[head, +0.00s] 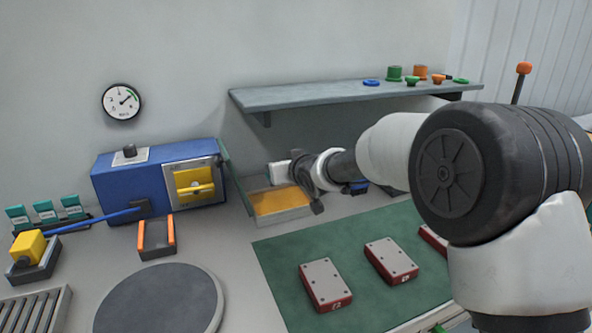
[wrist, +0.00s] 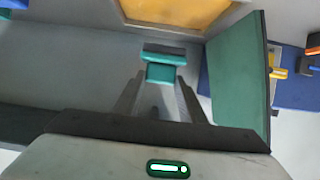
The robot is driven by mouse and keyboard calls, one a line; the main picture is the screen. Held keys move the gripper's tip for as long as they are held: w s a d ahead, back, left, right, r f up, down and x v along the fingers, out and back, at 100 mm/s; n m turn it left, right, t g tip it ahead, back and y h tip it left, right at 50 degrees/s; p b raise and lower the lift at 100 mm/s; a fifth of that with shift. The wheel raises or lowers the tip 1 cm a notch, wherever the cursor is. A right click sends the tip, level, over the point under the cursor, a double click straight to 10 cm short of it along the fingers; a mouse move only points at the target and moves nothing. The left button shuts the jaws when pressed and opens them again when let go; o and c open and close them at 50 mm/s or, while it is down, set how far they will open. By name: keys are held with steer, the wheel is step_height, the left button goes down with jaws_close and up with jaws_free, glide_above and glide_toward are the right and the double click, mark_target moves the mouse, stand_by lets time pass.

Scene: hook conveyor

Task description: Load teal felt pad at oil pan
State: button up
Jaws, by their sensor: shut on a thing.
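A teal felt pad (wrist: 162,74) with a dark backing edge is between the fingertips of my gripper (wrist: 160,84) in the wrist view. My gripper is shut on it. In the head view my gripper (head: 304,185) hangs at the right side of the oil pan (head: 285,217), and the pad cannot be made out there. The oil pan is a shallow grey tray with amber oil. In the wrist view the oil pan (wrist: 181,27) lies just beyond the pad, and the pad appears apart from it.
A teal upright panel (head: 237,178) stands left of the pan, beside a blue machine (head: 130,187) with a yellow knob. A grey shelf (head: 340,98) overhangs behind. A green mat (head: 285,270) with red-edged blocks lies in front. Several teal labelled tabs (head: 44,210) stand at left.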

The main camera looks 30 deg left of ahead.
steer(key=shift+f+b, duration=1.95)
steer(key=shift+f, duration=0.9)
steer(key=shift+d+f+b, duration=0.1)
steer(key=shift+f+b, duration=0.55)
steer(key=shift+f, duration=0.15)
steer(key=shift+r, duration=0.1)
steer(key=shift+r+p, duration=2.4)
steer(key=shift+r, duration=1.25)
